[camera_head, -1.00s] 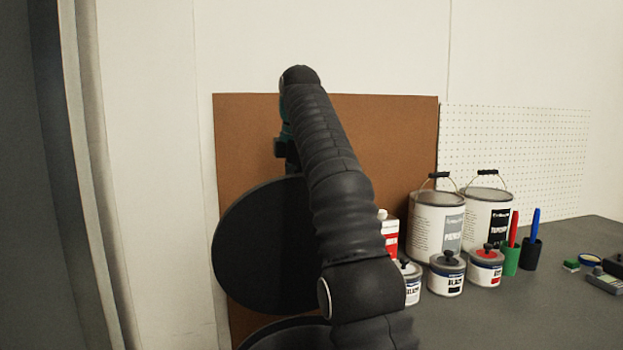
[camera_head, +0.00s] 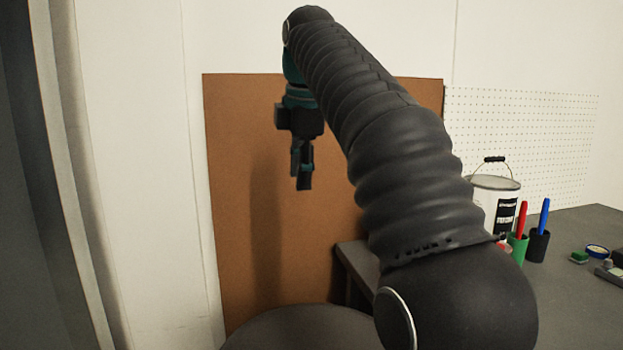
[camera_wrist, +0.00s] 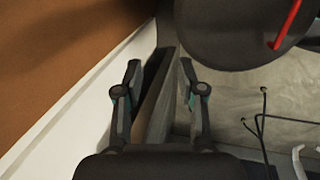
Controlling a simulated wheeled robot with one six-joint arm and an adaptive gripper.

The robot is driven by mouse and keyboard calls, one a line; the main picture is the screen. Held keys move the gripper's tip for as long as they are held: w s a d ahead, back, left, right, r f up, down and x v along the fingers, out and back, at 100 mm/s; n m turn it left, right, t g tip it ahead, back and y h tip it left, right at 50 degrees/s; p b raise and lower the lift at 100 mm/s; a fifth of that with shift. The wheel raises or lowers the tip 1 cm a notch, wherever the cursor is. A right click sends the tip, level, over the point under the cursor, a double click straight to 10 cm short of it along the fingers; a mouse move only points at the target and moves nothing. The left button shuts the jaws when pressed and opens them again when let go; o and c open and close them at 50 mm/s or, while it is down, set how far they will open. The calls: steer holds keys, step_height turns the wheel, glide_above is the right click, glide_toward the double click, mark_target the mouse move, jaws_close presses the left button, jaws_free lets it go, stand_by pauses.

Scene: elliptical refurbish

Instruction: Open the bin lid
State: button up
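The bin's round dark grey lid (camera_head: 300,328) shows at the bottom of the head view, lying about flat; its lower part is cut off by the frame. In the wrist view a dark round form, which looks like the bin (camera_wrist: 235,40), stands at the upper right with a red bar (camera_wrist: 288,25) on it. My gripper (camera_head: 303,182) hangs pointing down, above and apart from the lid, in front of the brown board. In the wrist view my gripper's two fingers (camera_wrist: 160,70) are apart with nothing between them.
A brown board (camera_head: 240,180) leans on the white wall behind. A grey worktop (camera_head: 575,235) at the right carries a paint can (camera_head: 492,200), a green pen cup (camera_head: 517,248) and a dark one (camera_head: 538,246). My arm hides part of the worktop.

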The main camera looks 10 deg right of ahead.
steer(key=s+d, duration=0.1)
steer(key=s, duration=0.5)
steer(key=shift+s, duration=0.1)
stand_by(0.3)
